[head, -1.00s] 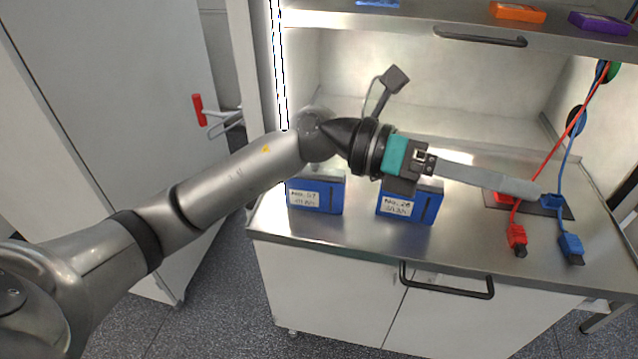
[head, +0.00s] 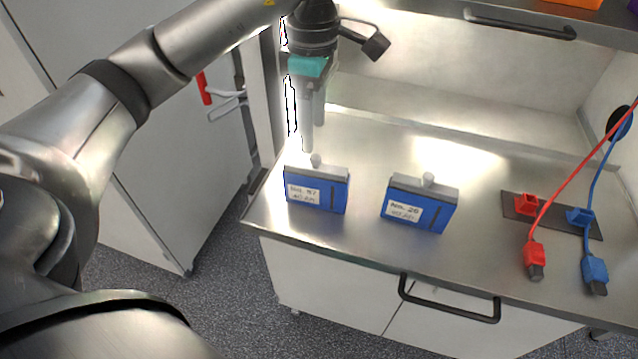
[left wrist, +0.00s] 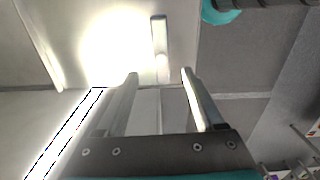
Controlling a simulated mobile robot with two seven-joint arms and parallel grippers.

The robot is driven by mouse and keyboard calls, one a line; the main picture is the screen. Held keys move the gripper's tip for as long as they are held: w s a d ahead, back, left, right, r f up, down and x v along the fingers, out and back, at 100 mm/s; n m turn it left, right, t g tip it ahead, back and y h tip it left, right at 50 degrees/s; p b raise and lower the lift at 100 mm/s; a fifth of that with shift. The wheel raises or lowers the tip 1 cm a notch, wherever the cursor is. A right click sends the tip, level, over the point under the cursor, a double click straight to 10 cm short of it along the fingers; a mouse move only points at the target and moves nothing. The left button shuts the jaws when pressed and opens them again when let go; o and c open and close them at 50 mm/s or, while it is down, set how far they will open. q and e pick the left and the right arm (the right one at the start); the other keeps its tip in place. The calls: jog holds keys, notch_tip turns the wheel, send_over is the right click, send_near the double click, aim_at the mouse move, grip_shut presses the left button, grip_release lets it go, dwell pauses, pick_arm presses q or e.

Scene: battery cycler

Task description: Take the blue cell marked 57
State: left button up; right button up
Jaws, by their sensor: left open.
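The blue cell marked 57 (head: 317,190) stands upright on the steel counter, with a grey top and a pale knob. Its narrow top (left wrist: 160,35) also shows in the left wrist view, ahead of the fingers and roughly between their lines. My left gripper (head: 313,135) points down, open and empty, just above and behind this cell, apart from it. Its two fingers also show in the left wrist view (left wrist: 159,73). A second blue cell marked 26 (head: 419,204) stands to the right. My right gripper is out of view.
A dark plate with red and blue sockets (head: 551,217) lies at the right. A red plug (head: 535,256) and a blue plug (head: 594,270) hang on cables in front of it. A shelf with a handle (head: 520,24) is above. The counter (head: 345,262) is clear between the cells.

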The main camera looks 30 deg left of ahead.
aim_at(314, 156)
pick_arm(q)
notch_tip(314, 156, down, 3)
jog(key=shift+s+f, duration=0.1)
notch_tip(314, 156, down, 4)
jog(key=shift+r, duration=0.1)
jog(key=shift+d+f+p, duration=0.15)
jog(key=shift+f+p, duration=0.35)
jog(key=shift+f, duration=0.35)
notch_tip(314, 156, down, 3)
jog(key=shift+d+f+p, duration=0.1)
jog(key=shift+f+p, duration=0.05)
jog(key=shift+p, duration=0.35)
jog(key=shift+f, duration=0.5)
grip_shut()
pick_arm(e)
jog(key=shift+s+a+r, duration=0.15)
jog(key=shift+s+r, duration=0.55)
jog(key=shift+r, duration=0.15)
pick_arm(q)
jog(key=shift+r, duration=0.1)
